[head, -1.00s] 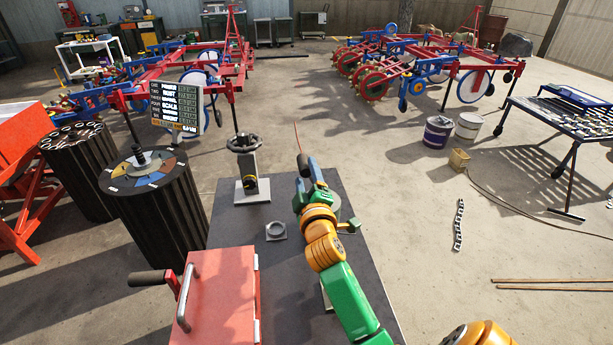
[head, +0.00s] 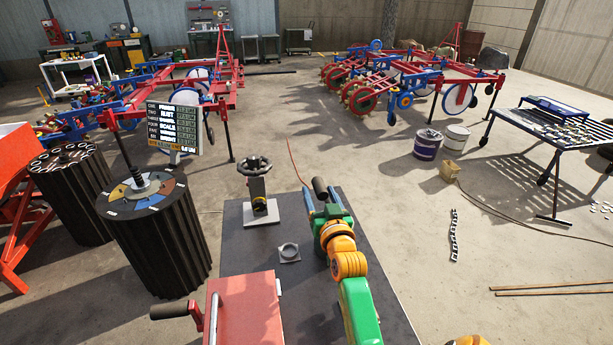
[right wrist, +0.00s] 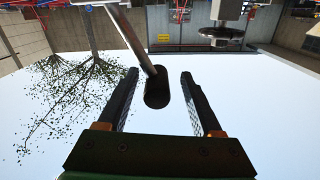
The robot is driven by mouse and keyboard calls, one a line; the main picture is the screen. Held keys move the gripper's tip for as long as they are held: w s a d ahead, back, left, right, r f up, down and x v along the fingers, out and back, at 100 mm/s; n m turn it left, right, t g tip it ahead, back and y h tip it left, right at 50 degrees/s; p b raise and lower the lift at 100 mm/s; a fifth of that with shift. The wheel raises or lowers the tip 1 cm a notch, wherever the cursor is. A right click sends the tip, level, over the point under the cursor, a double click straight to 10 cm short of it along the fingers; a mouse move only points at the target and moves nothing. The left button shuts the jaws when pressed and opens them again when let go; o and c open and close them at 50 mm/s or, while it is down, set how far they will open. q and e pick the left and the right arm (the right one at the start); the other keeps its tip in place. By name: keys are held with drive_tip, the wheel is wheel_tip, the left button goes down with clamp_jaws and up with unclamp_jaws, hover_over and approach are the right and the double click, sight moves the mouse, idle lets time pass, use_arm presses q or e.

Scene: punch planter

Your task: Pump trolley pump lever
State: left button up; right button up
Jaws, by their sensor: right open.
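The pump lever shows as a rod with a dark cylindrical grip (head: 320,187) near the far edge of the dark trolley top (head: 235,235). In the right wrist view its grip (right wrist: 157,92) hangs at the end of a pale rod. In the right wrist view the grip lies between the two fingers (right wrist: 158,85), with a gap visible on both sides. The lever's lower end is hidden behind my right arm. My left gripper is not in view.
A red box (head: 245,310) with a crank handle (head: 170,310) is nearer. A black fluted drum (head: 160,240) stands left.

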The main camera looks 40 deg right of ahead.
sight(316, 180)
drive_tip(key=x, duration=0.5)
drive_tip(key=shift+s+d+r, duration=0.15)
drive_tip(key=shift+d+r, duration=0.05)
drive_tip(key=shift+r, duration=0.1)
drive_tip(key=shift+w+d, duration=0.1)
drive_tip(key=shift+w, duration=0.3)
drive_tip(key=shift+s, duration=0.1)
drive_tip(key=shift+s+r, duration=0.1)
clamp_jaws()
idle(0.6)
